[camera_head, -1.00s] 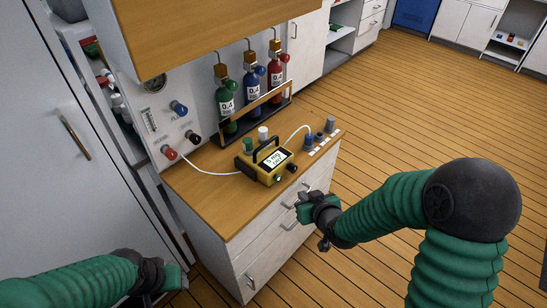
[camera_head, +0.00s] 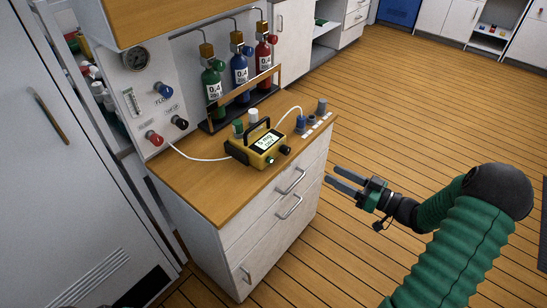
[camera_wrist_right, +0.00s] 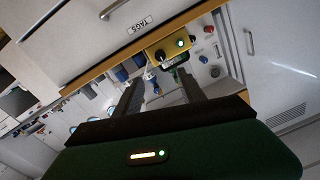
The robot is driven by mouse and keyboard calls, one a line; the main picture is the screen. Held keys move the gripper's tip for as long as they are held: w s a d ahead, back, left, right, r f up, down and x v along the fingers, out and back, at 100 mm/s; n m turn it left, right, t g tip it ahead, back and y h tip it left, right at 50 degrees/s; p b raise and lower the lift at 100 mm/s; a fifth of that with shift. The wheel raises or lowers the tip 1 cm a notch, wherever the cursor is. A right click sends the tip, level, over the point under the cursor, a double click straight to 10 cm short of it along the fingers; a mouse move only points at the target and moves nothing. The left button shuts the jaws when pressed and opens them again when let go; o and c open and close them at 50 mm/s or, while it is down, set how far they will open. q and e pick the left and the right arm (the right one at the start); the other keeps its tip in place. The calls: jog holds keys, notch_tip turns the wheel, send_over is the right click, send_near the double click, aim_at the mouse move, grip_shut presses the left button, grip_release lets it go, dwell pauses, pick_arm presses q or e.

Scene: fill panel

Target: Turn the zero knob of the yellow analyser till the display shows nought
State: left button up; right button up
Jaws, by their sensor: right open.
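The yellow analyser (camera_head: 258,147) stands on the wooden counter top, with a black handle and a lit display (camera_head: 265,142) whose text is too small to read surely. Dark knobs (camera_head: 285,150) sit on its front right side; I cannot tell which is the zero knob. In the right wrist view the analyser (camera_wrist_right: 178,47) shows ahead of the fingers, with a dark knob (camera_wrist_right: 160,55) and a green light. My right gripper (camera_head: 338,177) is open and empty, right of the cabinet and apart from the analyser. My left gripper is not in view.
The counter (camera_head: 190,182) also holds a rack of green, blue and red cylinders (camera_head: 239,72) and small caps at its right end. A white tube (camera_head: 190,156) runs from the wall panel to the analyser. Drawer handles (camera_head: 291,181) stick out in front. Floor right of the cabinet is clear.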

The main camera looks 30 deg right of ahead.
aim_at(289, 151)
jog(key=b+x, duration=0.2)
jog(key=x, duration=1.4)
jog(key=shift+w+a+b, duration=0.1)
jog(key=shift+w+b, duration=0.2)
jog(key=shift+c, duration=0.2)
grip_shut()
